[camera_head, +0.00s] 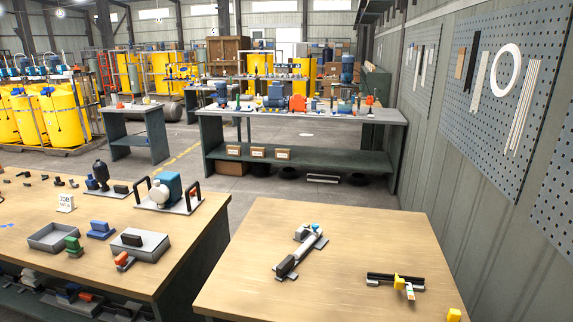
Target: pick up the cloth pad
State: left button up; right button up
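I cannot tell for certain which item is the cloth pad. Small flat light-blue pieces (8,226) lie at the left edge of the left workbench, too small to identify. A blue block-like item (101,230) sits on a pale base on the same bench, beside a shallow grey tray (53,237). A green item (73,245) and a red-orange item (123,260) stand near it. A grey box (140,246) with a dark block on top is to the right. Neither of my grippers shows in the head view.
The near table (245,275) holds a grey cylinder assembly (298,252), a black bar with a yellow tag (399,282) and a yellow block (454,315). A narrow gap separates it from the left workbench (105,282). A pump (168,188) stands on that bench. A pegboard wall (510,105) bounds the right.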

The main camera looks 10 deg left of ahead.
aim_at(100, 230)
jog(key=u, duration=1.55)
